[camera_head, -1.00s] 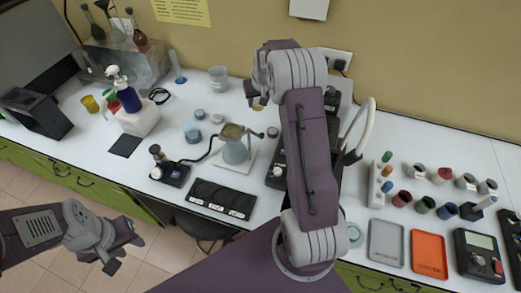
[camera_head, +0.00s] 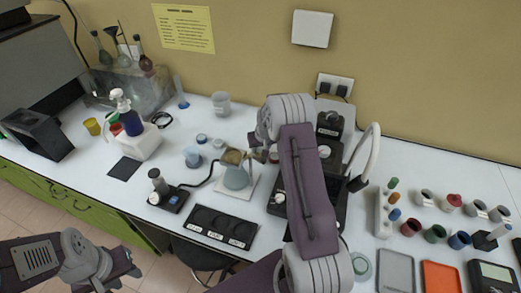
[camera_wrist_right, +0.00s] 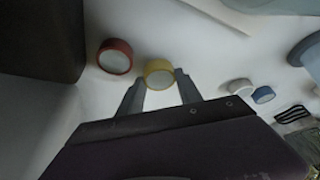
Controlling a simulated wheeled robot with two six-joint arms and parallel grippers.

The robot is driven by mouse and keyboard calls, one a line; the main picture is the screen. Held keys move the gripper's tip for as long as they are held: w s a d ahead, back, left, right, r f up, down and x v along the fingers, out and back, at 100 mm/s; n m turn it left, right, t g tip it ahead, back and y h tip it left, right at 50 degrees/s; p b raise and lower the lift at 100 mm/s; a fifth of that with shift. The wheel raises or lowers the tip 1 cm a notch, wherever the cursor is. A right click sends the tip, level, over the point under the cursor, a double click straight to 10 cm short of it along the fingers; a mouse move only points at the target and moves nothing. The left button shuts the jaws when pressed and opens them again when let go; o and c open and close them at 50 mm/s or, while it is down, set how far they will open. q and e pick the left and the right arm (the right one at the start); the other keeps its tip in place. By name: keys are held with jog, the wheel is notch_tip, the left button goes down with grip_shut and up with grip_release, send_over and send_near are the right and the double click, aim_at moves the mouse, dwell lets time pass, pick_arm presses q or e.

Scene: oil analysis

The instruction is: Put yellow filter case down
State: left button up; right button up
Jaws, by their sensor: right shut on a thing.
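In the right wrist view the yellow filter case (camera_wrist_right: 158,74), a short ring-shaped pot with a pale inside, sits between the fingertips of my right gripper (camera_wrist_right: 159,88), which is shut on it. A dark red case (camera_wrist_right: 115,57) stands just left of it on the white bench, apart from it. Whether the yellow case touches the bench is hard to tell. In the head view my right gripper (camera_head: 254,141) is small and partly hidden by its arm, behind the flask. My left gripper (camera_head: 122,272) is low at the left, away from the bench items; its fingers are unclear.
A conical flask (camera_head: 237,176) on a white plate stands in front of my right gripper. A dark instrument (camera_head: 332,122) stands to its right. A black three-slot tray (camera_head: 216,225) lies at the bench front. Small white and blue lids (camera_head: 201,139) lie left of the gripper.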

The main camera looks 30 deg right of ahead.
jog(key=shift+w+d+f, duration=0.1)
jog(key=shift+f, duration=0.45)
jog(key=shift+f, duration=0.1)
jog(key=o, duration=1.3)
jog(key=shift+r, duration=0.3)
jog(key=v, duration=1.1)
jog(key=shift+s+r+b, duration=0.25)
jog(key=shift+r+b, duration=0.1)
jog(key=shift+b, duration=0.05)
jog(key=shift+o, duration=0.6)
